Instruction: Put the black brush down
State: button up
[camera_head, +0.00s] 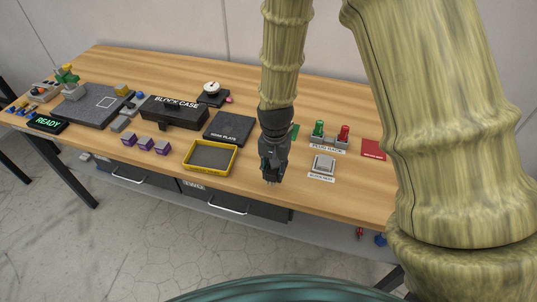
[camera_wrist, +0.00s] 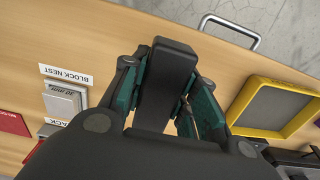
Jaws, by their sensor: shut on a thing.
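My gripper (camera_head: 271,178) points down over the front part of the wooden table, between the yellow-rimmed tray and the block nest. In the wrist view, its teal fingers (camera_wrist: 160,112) are shut on the black brush (camera_wrist: 169,72), a dark bar that reaches from between them toward the table's front edge. The brush's lower end and bristles cannot be made out, and whether it touches the table cannot be told. In the head view, the brush blends with the dark gripper.
The yellow-rimmed tray (camera_head: 185,168) stands left of my gripper, and the grey block nest (camera_head: 323,164) right. Behind are the dark work plate (camera_head: 229,129), the block case (camera_head: 174,112) and the plug rack (camera_head: 328,143). Purple blocks (camera_head: 146,143) sit farther left. The front edge is close.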

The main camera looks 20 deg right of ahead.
jog(key=w+p, duration=0.1)
jog(key=w, duration=0.4)
jog(key=w+d+p, duration=0.1)
jog(key=w, duration=0.2)
jog(key=shift+f+p, duration=0.3)
jog(key=shift+f, duration=0.05)
jog(key=shift+f+p, duration=0.5)
jog(key=shift+f, duration=0.05)
jog(key=shift+f+p, duration=0.45)
jog(key=shift+f, duration=0.75)
jog(key=shift+f, duration=0.1)
jog(key=o, duration=0.8)
jog(key=shift+o, duration=0.5)
notch_tip(320, 180, up, 12)
jog(key=b, duration=0.4)
